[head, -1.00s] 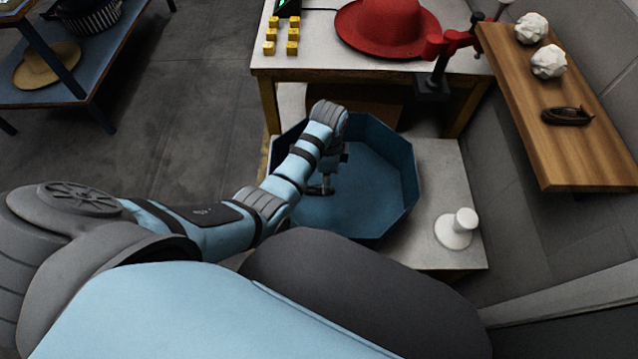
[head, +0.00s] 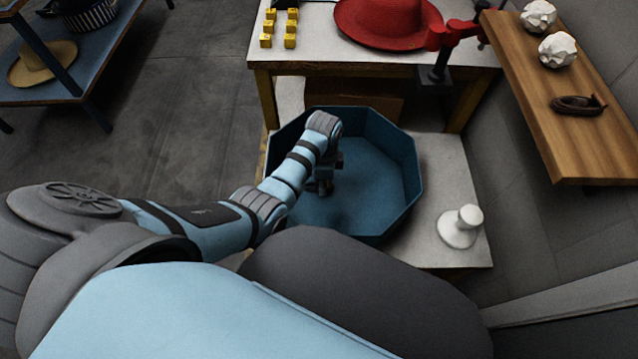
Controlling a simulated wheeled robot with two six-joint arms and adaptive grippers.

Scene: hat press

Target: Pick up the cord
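A dark brown coil (head: 578,104), which looks like the cord, lies on the wooden shelf at the right. My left arm reaches in from the left. My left gripper (head: 323,187) points down inside the blue eight-sided tub, far to the left of the coil and apart from it. The gripper is small, dark and partly hidden by my wrist, so its finger opening is unclear. My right gripper is out of view.
The blue tub (head: 408,165) stands on a low pale table (head: 440,165) beside a white stand (head: 460,227). A red hat (head: 388,22), a red and black clamp (head: 445,40) and yellow blocks (head: 278,28) are behind. White crumpled lumps (head: 557,50) share the shelf (head: 572,150).

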